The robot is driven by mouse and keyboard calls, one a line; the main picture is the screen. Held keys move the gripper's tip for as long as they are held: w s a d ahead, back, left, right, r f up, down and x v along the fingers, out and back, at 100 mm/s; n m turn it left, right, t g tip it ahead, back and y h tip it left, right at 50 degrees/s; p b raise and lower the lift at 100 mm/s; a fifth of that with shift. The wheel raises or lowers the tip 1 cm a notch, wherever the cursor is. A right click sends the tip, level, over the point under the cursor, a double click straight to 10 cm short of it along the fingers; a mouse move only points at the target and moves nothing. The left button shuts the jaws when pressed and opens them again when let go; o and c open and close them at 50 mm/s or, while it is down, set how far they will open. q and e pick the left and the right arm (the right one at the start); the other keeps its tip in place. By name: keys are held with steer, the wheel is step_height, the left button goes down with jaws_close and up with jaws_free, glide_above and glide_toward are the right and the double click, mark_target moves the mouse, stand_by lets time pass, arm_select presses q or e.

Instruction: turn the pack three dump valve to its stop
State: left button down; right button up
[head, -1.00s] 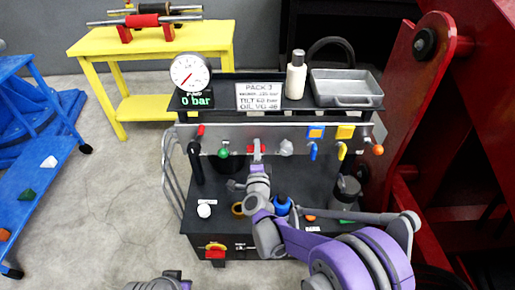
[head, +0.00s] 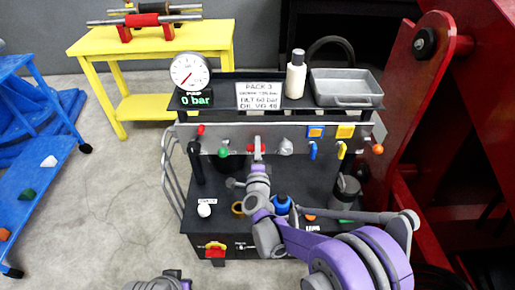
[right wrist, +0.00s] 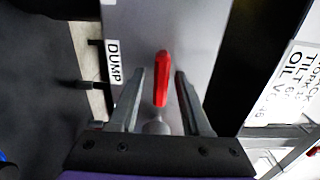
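The red dump valve lever (right wrist: 161,78) stands out from the grey panel beside a white DUMP label (right wrist: 113,62) in the right wrist view. My right gripper (right wrist: 160,90) is open around it, with a finger on each side and gaps between the fingers and the lever. In the head view my right gripper (head: 258,150) is at the front panel of the pack (head: 225,133), and only a little red shows at its tip. A part of my left arm shows at the bottom edge; its fingers cannot be made out.
A pressure gauge (head: 190,71) reading 0 bar, a PACK 3 sign (head: 260,95), a white bottle (head: 296,73) and a metal tray (head: 345,101) are on top. Other coloured valve handles line the panel, including a green knob (head: 223,153). A red machine (head: 420,100) stands close on the right.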

arm_select(q)
steer(key=shift+s+r+p, duration=0.1)
steer(key=shift+r+p, duration=0.35)
steer(key=shift+r, duration=0.1)
arm_select(e)
steer(key=s, duration=1)
steer(key=shift+s, duration=0.4)
steer(key=s+d+f+n+g, duration=0.1)
steer(key=s+d+n+g, duration=0.4)
steer(key=s, duration=0.5)
steer(key=s+d+f+n+g, duration=0.2)
steer(key=s+d+n+g, duration=0.2)
steer(key=s+d+n, duration=0.4)
steer(key=s+d+f+n+g, duration=0.1)
steer(key=s+d+n+g, duration=0.35)
steer(key=s, duration=0.65)
arm_select(q)
step_height(320, 180, up, 23)
steer(key=w+t+p, duration=0.1)
steer(key=p, duration=1.9)
steer(key=shift+w, duration=0.3)
arm_select(e)
step_height(320, 180, up, 23)
steer(key=w, duration=0.1)
steer(key=shift+w+a+n+t, duration=0.2)
steer(key=shift+n+t, duration=0.15)
steer(key=shift+t, duration=0.1)
